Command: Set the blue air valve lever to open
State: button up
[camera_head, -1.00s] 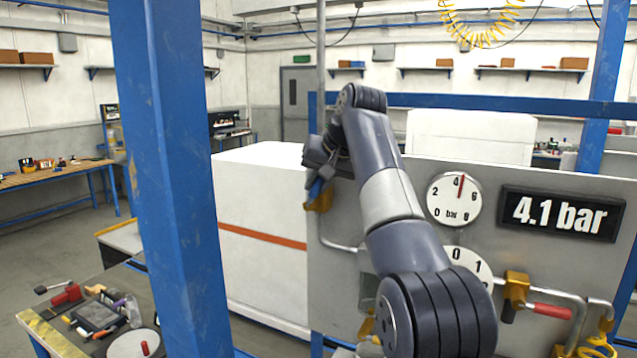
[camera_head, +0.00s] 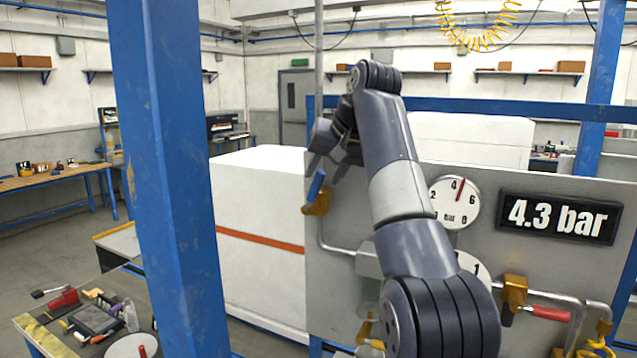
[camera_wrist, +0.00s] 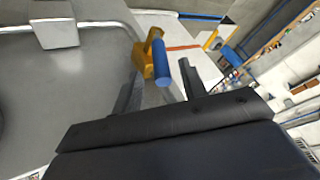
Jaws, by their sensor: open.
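The blue air valve lever (camera_head: 316,186) points up and leans slightly right from its brass valve body (camera_head: 317,205), roughly along the vertical grey pipe. My gripper (camera_head: 323,175) is open at the panel's upper left, just above and around the lever's upper end. In the wrist view the blue lever (camera_wrist: 160,62) shows between the two spread fingers of my gripper (camera_wrist: 160,70), with gaps on both sides. The brass body (camera_wrist: 143,60) sits beyond it. Whether a finger touches the lever is not clear.
The display (camera_head: 560,217) reads 4.3 bar, beside a round gauge (camera_head: 454,203). A red-handled brass valve (camera_head: 514,290) is lower right. My arm hides part of the panel. A blue post (camera_head: 172,180) stands left, near a tool bench (camera_head: 35,325).

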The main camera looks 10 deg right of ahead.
jog(key=s+d+b, duration=0.4)
jog(key=s+d, duration=0.1)
jog(key=s, duration=0.5)
jog(key=shift+s+b, duration=0.3)
jog(key=shift+d+f, duration=0.1)
jog(key=shift+c, duration=0.5)
jog(key=shift+f, duration=0.15)
jog(key=shift+c, duration=0.7)
jog(key=a+f+y+b, duration=0.1)
jog(key=f+y, duration=0.1)
jog(key=a+f+y+b, duration=0.1)
jog(key=f+y, duration=0.1)
jog(key=a+f+y, duration=0.1)
jog(key=f+y, duration=0.1)
jog(key=shift+w+a+f+n+g+b, duration=0.2)
jog(key=shift+w+a+n+g+b, duration=0.1)
jog(key=shift+w+a+g+b, duration=0.1)
grip_shut()
jog(key=m+t+y+b, duration=0.4)
jog(key=m+t+y, duration=0.2)
jog(key=m+t, duration=0.35)
send_near(319, 189)
jog(key=p+x, duration=0.5)
jog(key=shift+w+a+r+p, duration=0.1)
jog(key=shift+r+p, duration=0.1)
jog(key=shift+p, duration=0.15)
jog(key=shift+w+a+r+p, duration=0.15)
jog(key=shift+w+a+p, duration=0.15)
jog(key=shift+w+a, duration=0.25)
